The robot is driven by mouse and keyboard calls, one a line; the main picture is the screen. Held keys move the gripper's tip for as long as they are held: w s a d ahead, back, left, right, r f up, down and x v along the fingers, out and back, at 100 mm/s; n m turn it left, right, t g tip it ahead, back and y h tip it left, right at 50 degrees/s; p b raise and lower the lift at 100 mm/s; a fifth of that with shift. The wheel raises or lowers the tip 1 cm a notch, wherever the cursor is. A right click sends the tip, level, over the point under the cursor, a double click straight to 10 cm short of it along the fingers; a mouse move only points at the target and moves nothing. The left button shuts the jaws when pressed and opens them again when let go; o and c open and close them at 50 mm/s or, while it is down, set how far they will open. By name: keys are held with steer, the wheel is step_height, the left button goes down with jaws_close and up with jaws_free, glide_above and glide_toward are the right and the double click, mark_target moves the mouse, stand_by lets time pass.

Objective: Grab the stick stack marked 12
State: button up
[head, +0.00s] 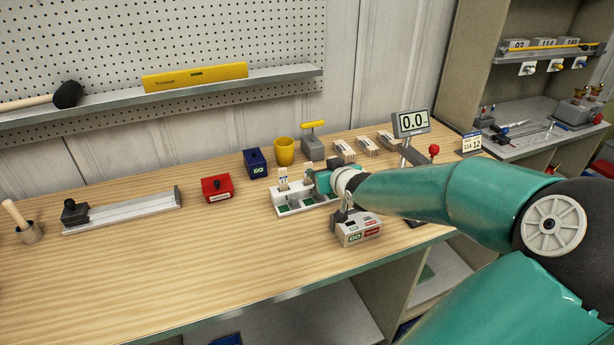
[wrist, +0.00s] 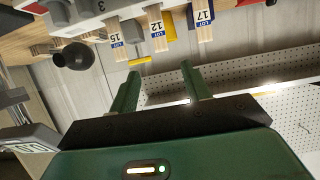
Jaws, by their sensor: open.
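The stick stack marked 12 (wrist: 157,28) is a pale wooden stack with a blue LOT band, in the middle of the upper wrist view. A stack marked 15 (wrist: 116,30) is to its left and one marked 17 (wrist: 203,20) to its right. My gripper (wrist: 160,70) is open and empty, its two green fingers pointing toward the stacks. Stack 12 lines up with the gap between the fingertips but appears just beyond them. In the head view my gripper (head: 318,181) is at the white rack (head: 282,207), where it hides part of the stacks.
A grey box with green and red labels (head: 358,232) stands in front of the rack. A yellow cup (head: 284,150), a blue box (head: 255,162) and a display reading 0.0 (head: 411,122) are nearby. The bench's front left is clear.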

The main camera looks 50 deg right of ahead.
mark_target(309, 165)
steer(key=shift+x, duration=6.5)
steer(key=shift+a, duration=0.15)
jaws_close()
